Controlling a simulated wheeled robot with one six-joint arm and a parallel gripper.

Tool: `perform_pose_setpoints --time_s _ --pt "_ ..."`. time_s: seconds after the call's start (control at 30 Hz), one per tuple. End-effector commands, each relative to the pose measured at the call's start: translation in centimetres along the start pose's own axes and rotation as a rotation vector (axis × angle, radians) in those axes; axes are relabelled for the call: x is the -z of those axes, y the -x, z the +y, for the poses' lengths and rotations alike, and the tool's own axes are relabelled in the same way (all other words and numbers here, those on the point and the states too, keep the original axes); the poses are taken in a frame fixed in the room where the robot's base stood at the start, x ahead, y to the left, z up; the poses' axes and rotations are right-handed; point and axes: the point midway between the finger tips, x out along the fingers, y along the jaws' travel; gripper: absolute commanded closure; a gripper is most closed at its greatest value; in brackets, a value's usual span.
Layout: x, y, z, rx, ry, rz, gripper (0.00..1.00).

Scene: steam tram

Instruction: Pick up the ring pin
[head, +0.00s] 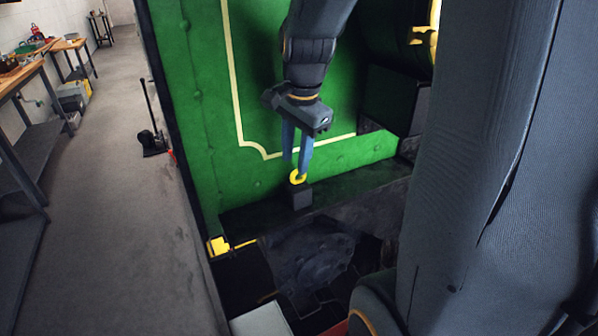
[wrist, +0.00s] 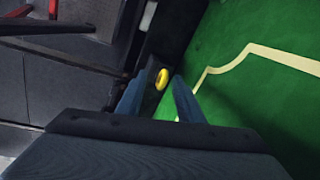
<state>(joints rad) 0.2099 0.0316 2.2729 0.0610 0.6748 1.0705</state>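The ring pin (head: 298,177) shows as a yellow ring on top of a small dark block (head: 302,195) on the tram's dark ledge. It also shows in the wrist view (wrist: 162,79), just beyond the fingertips and between them. My gripper (head: 298,172) points down from above with its two blue fingers apart. The fingertips are at about the ring's height in the head view. The fingers also show in the wrist view (wrist: 155,92). Whether they touch the ring I cannot tell. Any pin part below the ring is hidden.
The green tram panel (head: 190,100) with a cream line stands close behind my gripper. A dark ledge (head: 250,215) runs along its foot.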

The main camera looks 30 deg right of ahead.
Motion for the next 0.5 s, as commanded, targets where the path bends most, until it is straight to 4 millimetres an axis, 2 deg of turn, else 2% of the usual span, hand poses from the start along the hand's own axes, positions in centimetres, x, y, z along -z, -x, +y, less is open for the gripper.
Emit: perform_pose_setpoints --time_s 0.03,0.1,0.2,0.5 --pt "0.9 1.2 -0.5 0.011 -0.079 0.005 0.66" --pt "1.6 2.0 -1.0 0.020 -0.166 0.007 0.66" --pt "2.1 2.5 -1.3 0.026 -0.235 0.007 0.66" --pt "2.2 -0.1 -1.4 0.026 -0.252 0.007 0.66"
